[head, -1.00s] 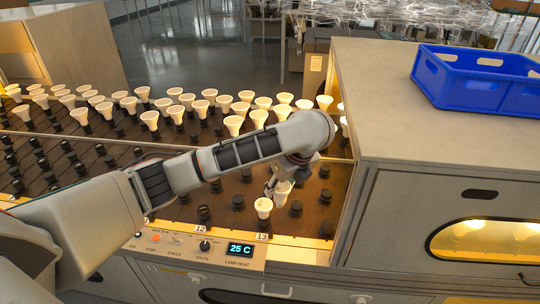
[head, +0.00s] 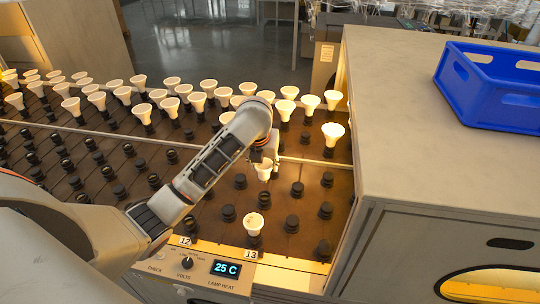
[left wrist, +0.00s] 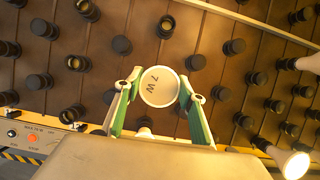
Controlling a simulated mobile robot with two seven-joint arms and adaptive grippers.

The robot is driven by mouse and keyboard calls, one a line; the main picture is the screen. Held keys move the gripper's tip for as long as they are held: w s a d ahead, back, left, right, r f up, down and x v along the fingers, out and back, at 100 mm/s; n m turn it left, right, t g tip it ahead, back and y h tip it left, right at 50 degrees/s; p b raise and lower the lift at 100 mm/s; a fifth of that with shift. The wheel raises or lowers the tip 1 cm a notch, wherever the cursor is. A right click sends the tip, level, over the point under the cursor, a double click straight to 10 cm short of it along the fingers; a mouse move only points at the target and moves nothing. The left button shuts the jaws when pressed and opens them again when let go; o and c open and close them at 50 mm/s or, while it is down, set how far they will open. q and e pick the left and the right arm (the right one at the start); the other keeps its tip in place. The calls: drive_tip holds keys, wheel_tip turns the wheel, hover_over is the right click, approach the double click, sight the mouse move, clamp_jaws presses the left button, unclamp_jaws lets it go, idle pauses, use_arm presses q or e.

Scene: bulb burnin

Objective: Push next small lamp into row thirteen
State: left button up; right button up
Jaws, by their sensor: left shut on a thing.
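My left gripper (head: 265,160) is shut on a small white lamp (head: 263,170), held face up over the front section of the brown rack. In the left wrist view the green-lined fingers (left wrist: 158,92) close on both sides of this lamp, and its round face (left wrist: 160,86) reads "7 W". A dark socket (head: 264,199) shows just in front of it; whether the lamp touches a socket below is hidden. Another small lamp (head: 253,223) stands upright in the front socket behind the "13" label (head: 251,253). My right gripper is not in view.
Many larger lit lamps (head: 208,86) fill the rear section of the rack. Empty dark sockets (head: 292,223) surround the held lamp. A tall cabinet (head: 400,120) with a blue crate (head: 490,90) bounds the right side.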

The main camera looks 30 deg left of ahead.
sight(264, 178)
use_arm(q)
wheel_tip(264, 178, down, 2)
drive_tip(key=shift+s+f, duration=0.1)
drive_tip(key=shift+s, duration=0.05)
drive_tip(key=shift+s+f, duration=0.1)
drive_tip(key=shift+f, duration=1.2)
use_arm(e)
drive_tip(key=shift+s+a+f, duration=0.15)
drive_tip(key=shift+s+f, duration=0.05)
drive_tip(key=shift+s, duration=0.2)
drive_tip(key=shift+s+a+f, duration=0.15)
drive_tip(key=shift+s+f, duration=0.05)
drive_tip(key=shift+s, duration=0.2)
use_arm(q)
drive_tip(key=shift+w, duration=0.3)
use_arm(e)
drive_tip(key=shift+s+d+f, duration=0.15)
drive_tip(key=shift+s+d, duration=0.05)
use_arm(q)
drive_tip(key=shift+f, duration=0.55)
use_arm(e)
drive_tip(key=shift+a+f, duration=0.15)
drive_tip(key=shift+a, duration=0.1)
use_arm(q)
drive_tip(key=shift+f, duration=0.35)
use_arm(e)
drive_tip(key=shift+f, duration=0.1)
